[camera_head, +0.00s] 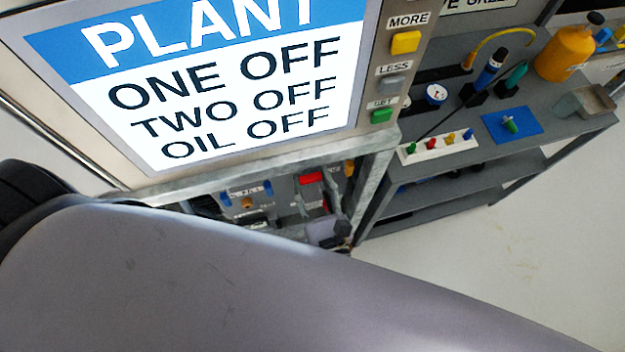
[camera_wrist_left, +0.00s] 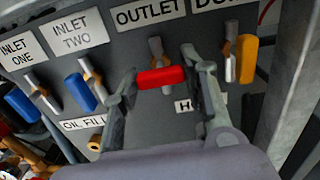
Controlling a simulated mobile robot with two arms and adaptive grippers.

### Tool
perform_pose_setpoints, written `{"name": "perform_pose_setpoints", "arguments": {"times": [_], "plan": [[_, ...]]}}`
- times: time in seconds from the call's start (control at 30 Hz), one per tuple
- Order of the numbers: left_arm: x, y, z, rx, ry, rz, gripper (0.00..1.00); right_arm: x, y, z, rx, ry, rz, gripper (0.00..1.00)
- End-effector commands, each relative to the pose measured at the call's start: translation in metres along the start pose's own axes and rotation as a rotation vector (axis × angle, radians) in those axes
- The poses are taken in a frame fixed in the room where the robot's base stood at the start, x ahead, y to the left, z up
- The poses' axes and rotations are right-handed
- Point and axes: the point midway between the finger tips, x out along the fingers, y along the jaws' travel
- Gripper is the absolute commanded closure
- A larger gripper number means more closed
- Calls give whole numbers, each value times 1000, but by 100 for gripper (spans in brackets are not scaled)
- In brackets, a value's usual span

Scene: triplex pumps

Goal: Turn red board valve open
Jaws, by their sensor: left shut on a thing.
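The red valve handle (camera_wrist_left: 160,78) is on the grey board (camera_wrist_left: 130,50) under the OUTLET label (camera_wrist_left: 150,12) in the left wrist view. It lies crosswise, nearly level, in front of a metal stem. My left gripper (camera_wrist_left: 158,64) has one finger at each end of the handle and is shut on it. In the head view the red handle (camera_head: 311,178) shows small below the screen, and my arm covers much of the board. My right gripper is in neither view.
Two blue handles (camera_wrist_left: 80,92) are left of the red one, under inlet labels. A yellow handle (camera_wrist_left: 246,58) is close on its right. A metal frame post (camera_wrist_left: 293,95) stands further right. A PLANT screen (camera_head: 230,90) hangs above; a grey bench (camera_head: 545,130) with tools stands right.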

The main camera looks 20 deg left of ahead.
Motion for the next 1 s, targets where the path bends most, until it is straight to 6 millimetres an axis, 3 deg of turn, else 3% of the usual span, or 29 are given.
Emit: {"name": "perform_pose_setpoints", "arguments": {"times": [0.3, 0.67, 1.0], "plan": [[0, 0, 0, 1, -1, 1, 88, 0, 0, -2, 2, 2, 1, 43], [0, 0, 0, -67, -2, 0, 88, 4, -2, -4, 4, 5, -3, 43], [0, 0, -2, -329, -1, -1, 88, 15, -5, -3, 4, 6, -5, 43]]}}
